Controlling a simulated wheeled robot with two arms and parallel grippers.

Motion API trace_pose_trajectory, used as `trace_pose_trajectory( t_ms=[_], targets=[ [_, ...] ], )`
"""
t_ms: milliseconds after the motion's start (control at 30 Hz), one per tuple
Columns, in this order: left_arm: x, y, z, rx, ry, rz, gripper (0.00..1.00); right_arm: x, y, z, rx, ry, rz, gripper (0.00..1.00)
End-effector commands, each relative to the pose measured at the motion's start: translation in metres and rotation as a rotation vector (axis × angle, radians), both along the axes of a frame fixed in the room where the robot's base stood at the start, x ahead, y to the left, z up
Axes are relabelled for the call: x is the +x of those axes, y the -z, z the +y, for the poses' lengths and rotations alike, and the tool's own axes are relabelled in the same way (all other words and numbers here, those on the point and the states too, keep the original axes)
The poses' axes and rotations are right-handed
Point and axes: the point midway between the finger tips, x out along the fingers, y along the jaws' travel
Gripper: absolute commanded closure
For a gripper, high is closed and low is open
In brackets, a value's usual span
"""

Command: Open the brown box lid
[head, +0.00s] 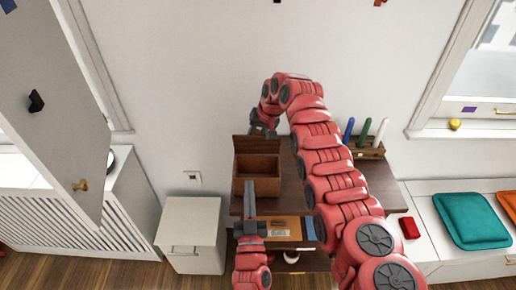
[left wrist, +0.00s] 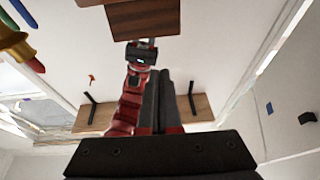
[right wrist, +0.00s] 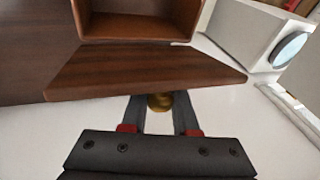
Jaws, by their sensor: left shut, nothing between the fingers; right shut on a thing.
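The brown box (head: 244,187) stands on the dark wooden desk, its inside showing. Its lid (head: 258,144) stands raised at the back edge. In the right wrist view the lid (right wrist: 150,72) lies beside the open box (right wrist: 137,28). My right gripper (head: 262,128) reaches over behind the lid. In the right wrist view its fingers (right wrist: 158,112) are shut on a round brass knob (right wrist: 160,102) at the lid's edge. My left gripper (head: 250,188) is shut and empty, pointing up in front of the box. Its closed fingers also show in the left wrist view (left wrist: 166,95).
A pen holder (head: 367,151) with several pens stands to the right, behind my right arm. A white cabinet (head: 190,232) stands left. My right arm covers much of the desk.

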Motion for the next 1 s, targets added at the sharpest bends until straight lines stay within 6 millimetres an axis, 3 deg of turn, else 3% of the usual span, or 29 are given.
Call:
trace_pose_trajectory(
  t_ms=[100,267,800,1000],
  targets=[
    [0.003,0.010,-0.016,0.007,0.034,0.070,1.00,-0.002,0.006,-0.001,-0.003,0.000,0.010,1.00],
    [0.013,0.013,-0.023,0.012,0.049,0.101,1.00,-0.002,0.006,-0.001,-0.003,0.000,0.010,1.00],
    [0.113,-0.013,-0.023,0.012,0.047,0.097,1.00,-0.002,0.006,-0.001,-0.003,0.000,0.009,1.00],
    [0.134,-0.018,-0.022,0.012,0.046,0.099,1.00,-0.002,0.006,-0.001,-0.003,0.000,0.009,1.00]
  ],
)
